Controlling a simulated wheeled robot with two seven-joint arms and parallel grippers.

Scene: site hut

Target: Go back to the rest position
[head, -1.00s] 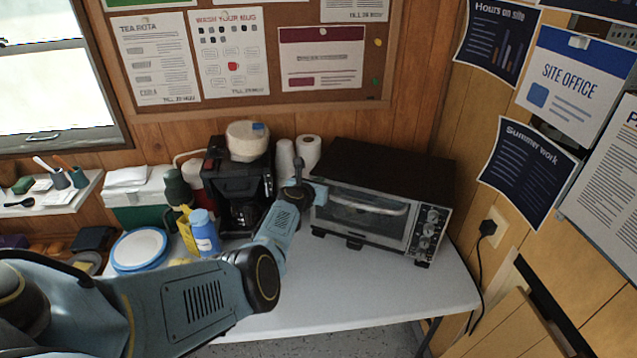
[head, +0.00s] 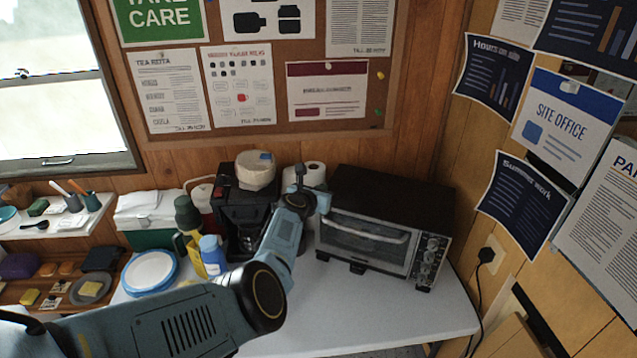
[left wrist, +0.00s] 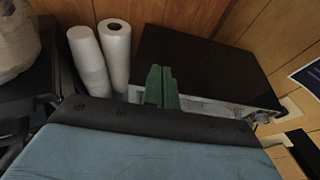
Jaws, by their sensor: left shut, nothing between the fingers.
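My left arm reaches in from the lower left of the head view over the white table (head: 400,322). Its gripper (head: 300,174) is in front of the paper rolls (head: 316,175), between the coffee maker (head: 240,205) and the toaster oven (head: 385,210). In the left wrist view the green fingers (left wrist: 162,86) are together with nothing between them, against the view of the oven's front left edge. Whether they touch the oven cannot be told. My right gripper is not in view.
A blue bottle (head: 212,255), a plate (head: 150,270) and a cooler box (head: 150,215) stand left of the coffee maker, which has a round pale item (head: 255,168) on top. The oven door is shut. The table's front right is clear.

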